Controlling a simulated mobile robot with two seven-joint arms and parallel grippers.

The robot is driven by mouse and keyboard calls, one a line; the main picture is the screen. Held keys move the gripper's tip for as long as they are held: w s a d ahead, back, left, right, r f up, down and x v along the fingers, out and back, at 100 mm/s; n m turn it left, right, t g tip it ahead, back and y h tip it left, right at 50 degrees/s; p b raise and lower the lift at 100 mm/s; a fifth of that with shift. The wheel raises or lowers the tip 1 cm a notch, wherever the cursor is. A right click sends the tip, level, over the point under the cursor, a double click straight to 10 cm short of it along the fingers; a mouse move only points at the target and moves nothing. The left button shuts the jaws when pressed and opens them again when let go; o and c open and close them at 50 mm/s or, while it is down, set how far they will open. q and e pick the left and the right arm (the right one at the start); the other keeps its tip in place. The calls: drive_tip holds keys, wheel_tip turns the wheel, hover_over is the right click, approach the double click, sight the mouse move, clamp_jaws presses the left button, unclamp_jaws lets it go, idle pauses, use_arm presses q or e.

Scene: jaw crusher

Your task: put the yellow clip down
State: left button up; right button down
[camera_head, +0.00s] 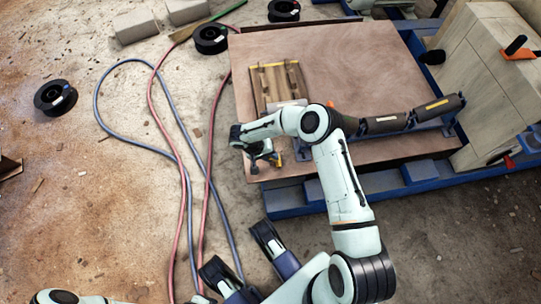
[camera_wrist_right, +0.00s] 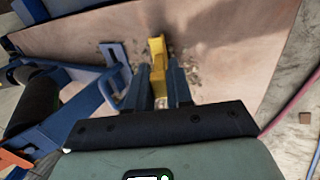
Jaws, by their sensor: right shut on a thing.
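My right gripper (camera_head: 264,158) is over the lower left corner of the brown board (camera_head: 340,60). In the right wrist view its two dark fingers (camera_wrist_right: 160,86) are close together on the yellow clip (camera_wrist_right: 157,52). The clip sticks out beyond the fingertips, over the board. I cannot tell whether it touches the board. In the head view only a small yellow part (camera_head: 279,159) shows beside the gripper; the arm hides much of that area.
A wooden tray (camera_head: 258,92) lies behind the gripper on the board. Dark rollers (camera_head: 386,122) on a blue frame (camera_head: 410,178) stand to the right. Red and blue hoses (camera_head: 186,180) and black spools (camera_head: 55,97) lie on the floor to the left.

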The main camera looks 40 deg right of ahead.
drive_tip(key=shift+f, duration=0.15)
drive_tip(key=c, duration=1)
unclamp_jaws()
use_arm(q)
drive_tip(key=shift+s, duration=0.1)
drive_tip(key=w+r+t+p, duration=0.1)
drive_tip(key=w+r+p, duration=0.1)
drive_tip(key=w, duration=0.3)
drive_tip(key=shift+w+d+r+t+p, duration=0.15)
drive_tip(key=shift+d+r+t+p, duration=0.15)
drive_tip(key=shift+r+t, duration=0.1)
use_arm(e)
drive_tip(key=v, duration=1.2)
drive_tip(key=shift+a, duration=0.1)
